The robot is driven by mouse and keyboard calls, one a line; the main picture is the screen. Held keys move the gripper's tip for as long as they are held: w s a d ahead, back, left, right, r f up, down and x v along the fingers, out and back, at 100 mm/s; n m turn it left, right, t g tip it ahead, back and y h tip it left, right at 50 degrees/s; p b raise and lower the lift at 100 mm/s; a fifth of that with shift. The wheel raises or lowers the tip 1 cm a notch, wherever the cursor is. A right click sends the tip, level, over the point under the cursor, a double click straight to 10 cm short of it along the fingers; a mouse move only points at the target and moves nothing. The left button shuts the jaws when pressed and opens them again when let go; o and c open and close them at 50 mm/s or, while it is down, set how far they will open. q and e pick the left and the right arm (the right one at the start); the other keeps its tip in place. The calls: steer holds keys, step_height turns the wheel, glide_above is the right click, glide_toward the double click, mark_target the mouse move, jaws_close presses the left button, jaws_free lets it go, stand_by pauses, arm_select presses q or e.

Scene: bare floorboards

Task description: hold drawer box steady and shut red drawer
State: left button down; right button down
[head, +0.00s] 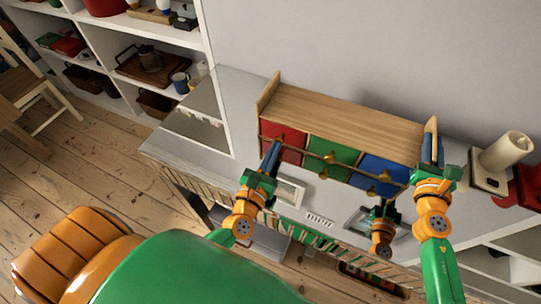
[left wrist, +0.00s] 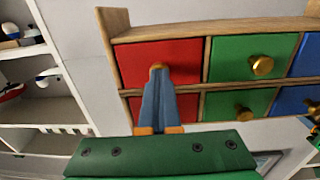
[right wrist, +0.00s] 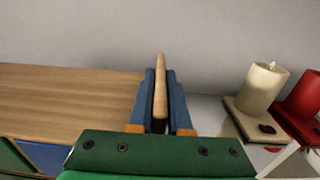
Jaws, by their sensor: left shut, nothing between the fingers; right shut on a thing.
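The drawer box (head: 340,115) is wooden, with red, green and blue drawer fronts and gold knobs. The upper red drawer (left wrist: 185,55) is at its left end and looks about level with the green drawer (left wrist: 250,50) beside it. My left gripper (head: 277,145) is shut and empty, its fingertips in front of the red drawer at its knob (left wrist: 156,67), which they mostly hide. I cannot tell if they touch. My right gripper (right wrist: 160,80) is shut on the box's raised right end panel (right wrist: 160,90), one finger on each side.
The box stands on a grey-white top (head: 235,100) against a plain wall. A candle on a wooden base (head: 505,150) and a red object (head: 530,188) stand close right of my right gripper. A white shelf unit (head: 215,40) is at left.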

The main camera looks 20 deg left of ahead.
steer(key=c, duration=0.8)
jaws_free()
arm_select(q)
steer(key=s, duration=1.4)
steer(key=shift+d, duration=0.3)
